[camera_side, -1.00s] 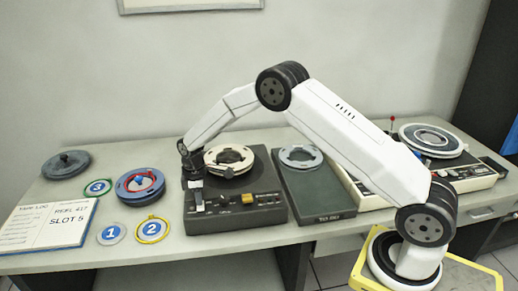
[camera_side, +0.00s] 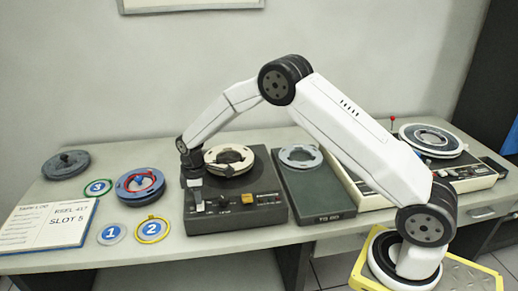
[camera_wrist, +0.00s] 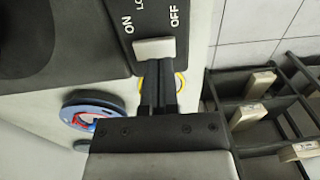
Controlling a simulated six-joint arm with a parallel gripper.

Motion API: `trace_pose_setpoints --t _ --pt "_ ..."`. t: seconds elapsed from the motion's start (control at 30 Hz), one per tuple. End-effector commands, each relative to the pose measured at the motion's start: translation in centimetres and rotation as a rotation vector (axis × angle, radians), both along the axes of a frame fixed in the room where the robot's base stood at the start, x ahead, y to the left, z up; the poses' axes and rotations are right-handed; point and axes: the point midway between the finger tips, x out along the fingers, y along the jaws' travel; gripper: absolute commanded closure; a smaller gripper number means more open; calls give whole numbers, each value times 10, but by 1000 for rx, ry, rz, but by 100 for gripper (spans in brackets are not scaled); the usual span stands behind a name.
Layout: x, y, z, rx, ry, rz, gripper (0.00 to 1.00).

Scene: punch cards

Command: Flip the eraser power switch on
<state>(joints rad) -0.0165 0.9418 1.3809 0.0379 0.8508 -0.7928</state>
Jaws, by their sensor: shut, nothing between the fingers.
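The dark grey machine (camera_side: 238,217) with a tape reel (camera_side: 229,160) on top stands mid-table in the side view. A pale switch lever (camera_side: 198,204) sits at its front left. The wrist view shows this lever (camera_wrist: 155,49) on a dark panel, with ON printed to its left and OFF to its right. Its exact setting is hard to tell. My gripper (camera_side: 196,184) is over the machine's front left, pointing down. In the wrist view my gripper (camera_wrist: 158,75) is shut and empty, its tips at the lever's lower edge; I cannot tell whether they touch.
A flat dark unit (camera_side: 318,200) stands to the right. A blue reel (camera_side: 141,186), numbered rings (camera_side: 152,230) and an open log book (camera_side: 48,226) lie to the left.

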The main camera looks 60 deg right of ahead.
Motion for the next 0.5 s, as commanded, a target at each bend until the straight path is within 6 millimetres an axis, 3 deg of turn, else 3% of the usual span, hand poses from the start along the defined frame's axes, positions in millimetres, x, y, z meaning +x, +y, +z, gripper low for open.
trace_pose_setpoints --t 0.5 --pt "2 -2 80 0 -3 0 100"
